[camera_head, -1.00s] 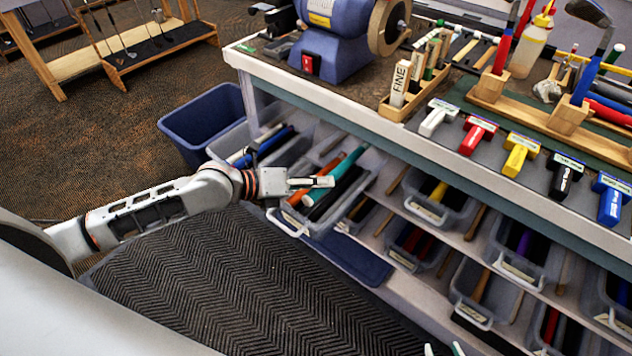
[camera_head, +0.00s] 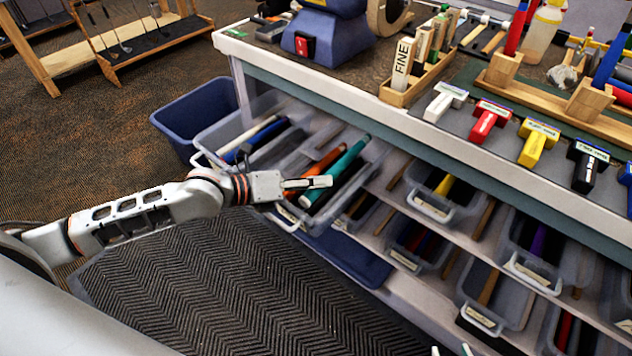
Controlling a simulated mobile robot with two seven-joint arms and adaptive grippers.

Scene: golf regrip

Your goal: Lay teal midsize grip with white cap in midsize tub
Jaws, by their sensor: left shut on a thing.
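The teal grip (camera_head: 348,156) slants across an open grey tub (camera_head: 285,222) on the upper shelf, its near white-capped end (camera_head: 304,202) low at the tub's front. My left gripper (camera_head: 318,183) is shut on the teal grip near that end. I cannot tell whether the grip touches the tub. An orange grip (camera_head: 328,160) lies in this tub beside it. Tub labels are too small to read, so I cannot tell which tub is midsize. Two pale tips of my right gripper (camera_head: 451,350) show apart at the bottom edge; the rest is out of view.
A tub to the left holds white and blue grips (camera_head: 247,138). Several more tubs (camera_head: 432,207) fill the shelves to the right. The bench top (camera_head: 350,95) overhangs the shelves. A blue bin (camera_head: 190,115) stands at the left. A ribbed mat (camera_head: 215,285) covers the floor in front.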

